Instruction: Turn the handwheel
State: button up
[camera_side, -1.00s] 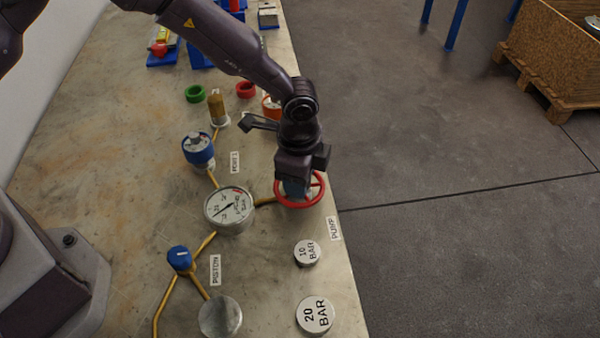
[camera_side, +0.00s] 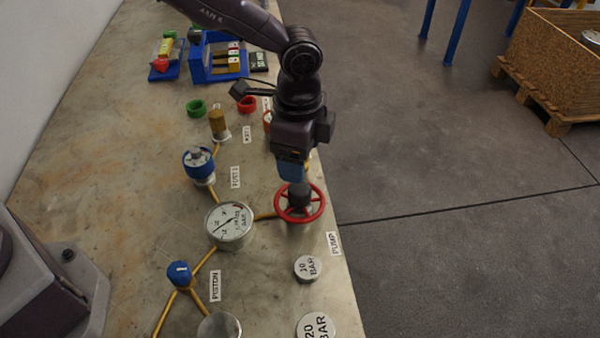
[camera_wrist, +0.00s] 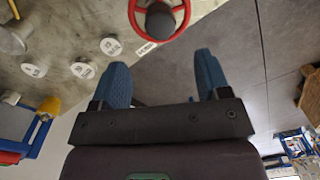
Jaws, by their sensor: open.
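The red handwheel (camera_side: 318,213) with a dark hub (camera_side: 299,194) lies on the pump, near the right edge of the bench. It also shows at the top of the wrist view (camera_wrist: 184,22). My gripper (camera_side: 291,178) is above the handwheel and a little toward the back, apart from it. In the wrist view my two blue fingers (camera_wrist: 163,72) are spread with nothing between them, and the wheel is beyond their tips. The pressure gauge (camera_side: 230,224) stands left of the wheel, joined by a yellow pipe.
Round weights marked 10 BAR (camera_side: 308,268) and 20 BAR (camera_side: 316,326) sit in front of the wheel. A blue valve (camera_side: 198,163), a brown cylinder (camera_side: 218,124) and green (camera_side: 196,107) and red (camera_side: 246,104) rings stand behind. The bench ends just right of the wheel.

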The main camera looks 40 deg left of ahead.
jog(key=shift+s+r, duration=0.1)
jog(key=shift+r, duration=1.55)
jog(key=s+a+r+n+t, duration=0.2)
jog(key=s+a+r+n, duration=0.5)
jog(key=s+a+r, duration=0.2)
jog(key=s+a+r+n+t, duration=0.3)
jog(key=s+a+r+n, duration=0.4)
jog(key=s+a, duration=0.5)
jog(key=shift+s+a+r, duration=0.4)
jog(key=shift+s+r, duration=0.45)
dwell(3.4)
